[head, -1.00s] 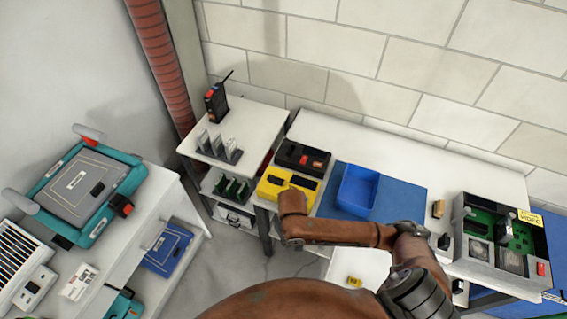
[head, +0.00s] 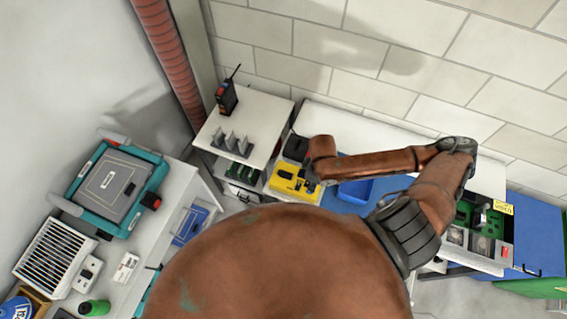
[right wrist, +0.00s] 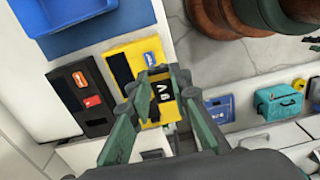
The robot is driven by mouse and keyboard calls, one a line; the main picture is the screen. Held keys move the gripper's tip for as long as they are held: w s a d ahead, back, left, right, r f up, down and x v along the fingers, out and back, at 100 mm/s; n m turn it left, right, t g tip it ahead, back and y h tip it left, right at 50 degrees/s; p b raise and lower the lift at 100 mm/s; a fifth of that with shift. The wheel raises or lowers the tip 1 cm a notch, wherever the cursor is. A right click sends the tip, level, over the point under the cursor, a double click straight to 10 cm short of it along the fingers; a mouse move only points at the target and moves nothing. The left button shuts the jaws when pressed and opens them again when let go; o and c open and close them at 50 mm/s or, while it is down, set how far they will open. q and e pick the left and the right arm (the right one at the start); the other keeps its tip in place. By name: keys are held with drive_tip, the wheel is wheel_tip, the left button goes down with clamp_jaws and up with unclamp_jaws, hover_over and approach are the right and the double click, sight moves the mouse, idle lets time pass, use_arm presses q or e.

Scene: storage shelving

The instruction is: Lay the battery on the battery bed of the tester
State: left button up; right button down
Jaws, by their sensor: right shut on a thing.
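My right gripper (right wrist: 161,92) is shut on the battery (right wrist: 164,96), a small block with a dark face and a pale "9V"-like mark. The yellow device also shows in the head view (head: 283,184), beside my right forearm's end. A black device (right wrist: 96,121) with red and orange parts lies beside it. I cannot tell for sure which device is the tester. My left gripper is not in view.
A blue bin (head: 356,190) stands right of the devices. A white stand (head: 258,112) with a radio (head: 227,97) and a slotted rack is at their left. A green circuit-board unit (head: 482,222) is farther right. A teal case (head: 112,185) lies on the left table.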

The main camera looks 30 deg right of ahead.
drive_tip(key=shift+d+r, duration=0.2)
drive_tip(key=shift+r, duration=0.25)
drive_tip(key=shift+w+f, duration=0.1)
drive_tip(key=shift+w, duration=0.2)
drive_tip(key=w+a+f+p, duration=0.1)
drive_tip(key=w+a+f, duration=0.1)
drive_tip(key=w, duration=0.3)
hover_over(288, 176)
drive_tip(key=f, duration=0.7)
drive_tip(key=shift+s+d, duration=0.1)
drive_tip(key=shift+s, duration=0.1)
drive_tip(key=shift+w+f, duration=0.15)
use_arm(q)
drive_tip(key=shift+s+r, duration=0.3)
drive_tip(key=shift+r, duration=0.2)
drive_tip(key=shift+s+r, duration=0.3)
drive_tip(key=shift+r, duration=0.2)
use_arm(e)
drive_tip(key=shift+w+f, duration=0.2)
drive_tip(key=shift+f, duration=1.6)
drive_tip(key=shift+f, duration=0.1)
